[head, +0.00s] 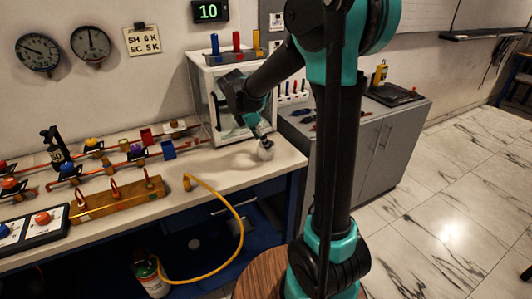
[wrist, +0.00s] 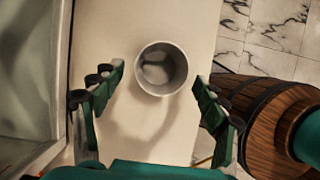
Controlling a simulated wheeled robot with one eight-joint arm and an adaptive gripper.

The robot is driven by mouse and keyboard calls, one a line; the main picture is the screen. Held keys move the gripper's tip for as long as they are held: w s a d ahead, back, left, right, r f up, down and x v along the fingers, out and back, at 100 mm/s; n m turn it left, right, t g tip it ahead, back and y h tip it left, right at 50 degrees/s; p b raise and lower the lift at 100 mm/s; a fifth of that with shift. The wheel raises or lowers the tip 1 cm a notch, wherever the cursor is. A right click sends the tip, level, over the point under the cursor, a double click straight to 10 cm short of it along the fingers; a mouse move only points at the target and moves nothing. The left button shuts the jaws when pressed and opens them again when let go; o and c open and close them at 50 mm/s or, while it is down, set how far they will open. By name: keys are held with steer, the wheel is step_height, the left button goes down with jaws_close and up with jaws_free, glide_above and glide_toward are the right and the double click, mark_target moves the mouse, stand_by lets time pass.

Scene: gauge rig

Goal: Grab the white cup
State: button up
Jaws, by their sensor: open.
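The white cup (wrist: 161,69) stands upright on the pale bench top, open end toward the wrist camera. In the head view the cup (head: 266,151) is small, near the bench's right end and in front of the white cabinet. My gripper (wrist: 160,84) is open and empty in the wrist view. Its two green and black fingers are to the left and right of the cup, with gaps on both sides. In the head view my gripper (head: 262,133) is just above the cup and hides part of it.
The white glass-fronted cabinet (head: 201,95) stands close behind the cup. The bench edge is close on its right; a wooden barrel (wrist: 268,120) stands beyond. A yellow hose (head: 238,215) loops over the bench front. Valves and pipes fill the bench's left side. A grey cabinet (head: 378,150) stands right.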

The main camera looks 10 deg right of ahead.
steer(key=x, duration=0.5)
steer(key=shift+s+a, duration=0.1)
steer(key=shift+s, duration=0.05)
steer(key=shift+c, duration=0.3)
steer(key=c, duration=1.2)
